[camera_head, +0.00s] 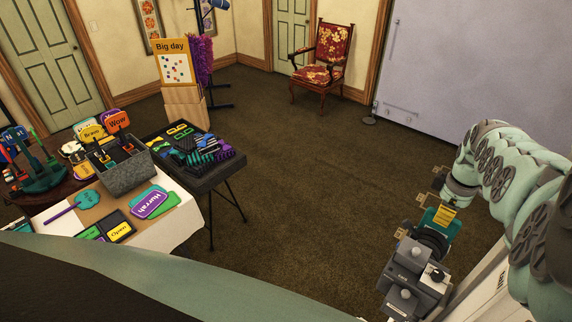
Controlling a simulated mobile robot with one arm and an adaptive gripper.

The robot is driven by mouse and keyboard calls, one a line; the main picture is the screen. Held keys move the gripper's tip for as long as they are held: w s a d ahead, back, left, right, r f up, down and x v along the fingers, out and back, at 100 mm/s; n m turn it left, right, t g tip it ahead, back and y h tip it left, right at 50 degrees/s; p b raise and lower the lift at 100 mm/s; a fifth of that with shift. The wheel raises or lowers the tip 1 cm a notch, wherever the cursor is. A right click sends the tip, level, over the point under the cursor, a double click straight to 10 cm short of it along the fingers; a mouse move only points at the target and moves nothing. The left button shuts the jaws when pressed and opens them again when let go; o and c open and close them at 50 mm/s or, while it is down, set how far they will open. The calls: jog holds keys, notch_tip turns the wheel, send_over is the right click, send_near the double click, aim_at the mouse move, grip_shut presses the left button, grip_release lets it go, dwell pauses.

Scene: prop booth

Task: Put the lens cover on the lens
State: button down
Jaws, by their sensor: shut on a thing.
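My gripper (410,278) is at the lower right, a grey body below my wrist. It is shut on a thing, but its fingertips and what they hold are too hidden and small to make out. I cannot pick out the lens cover or the lens anywhere in this view.
A white-covered table (185,222) at the left holds signs and a grey bin (128,178). A black folding table (205,177) beside it bears accessories. A wooden stand (186,110) holds a "Big day" board. A red chair (323,60) is at the back. Middle carpet (300,190) is clear.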

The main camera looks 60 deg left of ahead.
jog(key=shift+f, duration=0.15)
jog(key=shift+f+b, duration=0.95)
jog(key=shift+b, duration=0.15)
jog(key=c, duration=1)
grip_release()
jog(key=shift+c, duration=0.2)
jog(key=shift+r, duration=0.15)
jog(key=shift+r+p, duration=3.45)
